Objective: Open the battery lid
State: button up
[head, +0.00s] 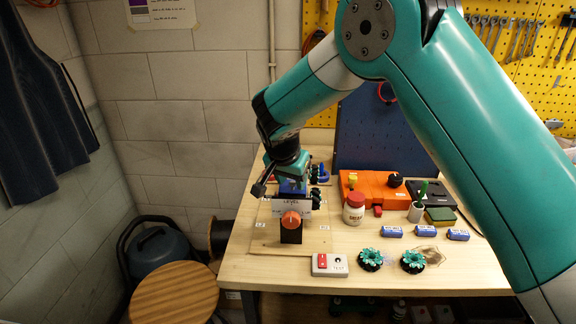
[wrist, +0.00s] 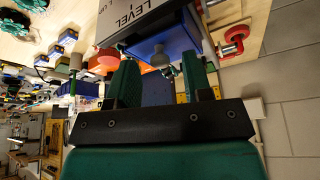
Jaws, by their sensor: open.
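A box marked LEVEL (head: 292,203) stands on the wooden board at the left of the bench; it also shows at the top of the wrist view (wrist: 142,20). In the wrist view its near side carries a blue panel (wrist: 182,38) with a grey knob (wrist: 160,58). This panel looks like the battery lid, and it appears closed. My gripper (wrist: 157,66) is open, with one finger on each side of the knob. I cannot tell whether the fingers touch it. In the head view my wrist hides most of the box's top.
A switch box (head: 329,264) sits near the front edge.

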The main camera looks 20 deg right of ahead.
jog(key=b+v, duration=0.3)
jog(key=v, duration=1.4)
jog(key=shift+s, duration=0.1)
jog(key=s+d+f+n+g+y, duration=0.1)
jog(key=s+n, duration=0.6)
jog(key=s, duration=0.8)
jog(key=s+d+f+n+g+y, duration=0.1)
jog(key=s+f+n+y, duration=0.3)
jog(key=s, duration=1.1)
jog(key=n+g+y, duration=0.1)
jog(key=n+y, duration=0.1)
jog(key=n, duration=0.2)
jog(key=shift+s+d, duration=0.2)
jog(key=shift+d, duration=0.1)
